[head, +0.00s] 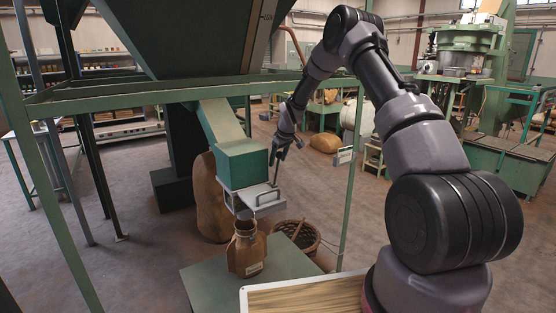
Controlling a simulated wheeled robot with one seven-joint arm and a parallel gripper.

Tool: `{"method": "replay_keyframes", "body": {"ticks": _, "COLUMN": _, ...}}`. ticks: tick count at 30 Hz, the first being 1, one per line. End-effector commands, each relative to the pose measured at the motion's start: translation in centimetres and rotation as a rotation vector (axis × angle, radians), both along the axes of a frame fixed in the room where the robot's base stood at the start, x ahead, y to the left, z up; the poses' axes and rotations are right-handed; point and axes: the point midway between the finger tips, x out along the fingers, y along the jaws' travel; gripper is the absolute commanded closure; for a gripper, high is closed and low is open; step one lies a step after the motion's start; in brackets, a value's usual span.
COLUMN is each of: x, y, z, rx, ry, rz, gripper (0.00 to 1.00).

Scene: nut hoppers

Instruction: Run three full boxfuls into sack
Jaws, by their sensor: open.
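A green measuring box (243,163) hangs at the foot of the chute (219,121) under the big hopper (190,35). A pale metal slide plate with a dark looped handle (269,196) sits at its lower front. The brown sack (247,254) stands upright below it on a green platform, mouth open upward and roughly under the box's outlet. I cannot see inside the sack or the box. My gripper (285,155) is open, pointing down just right of the box, above the handle. A thin upright rod shows by its fingers; I cannot tell whether they touch it.
A fuller brown sack (207,203) stands behind the platform (205,288). A wicker basket (302,236) is on the floor to its right. A green frame post (350,185) stands right of the box. A wooden-topped surface (300,299) is at the near edge.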

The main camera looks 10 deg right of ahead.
Motion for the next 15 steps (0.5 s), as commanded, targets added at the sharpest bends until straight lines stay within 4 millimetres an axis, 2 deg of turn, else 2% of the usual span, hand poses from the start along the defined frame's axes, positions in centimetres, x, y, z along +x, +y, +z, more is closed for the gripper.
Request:
{"method": "replay_keyframes", "body": {"ticks": 5, "x": -0.5, "y": -0.3, "z": 1.6, "rx": 0.000, "ry": -0.003, "rz": -0.002, "gripper": 0.30}}
{"method": "replay_keyframes", "body": {"ticks": 15, "x": -3.1, "y": -1.3, "z": 7.7, "rx": 0.000, "ry": -0.003, "rz": -0.001, "gripper": 0.30}}
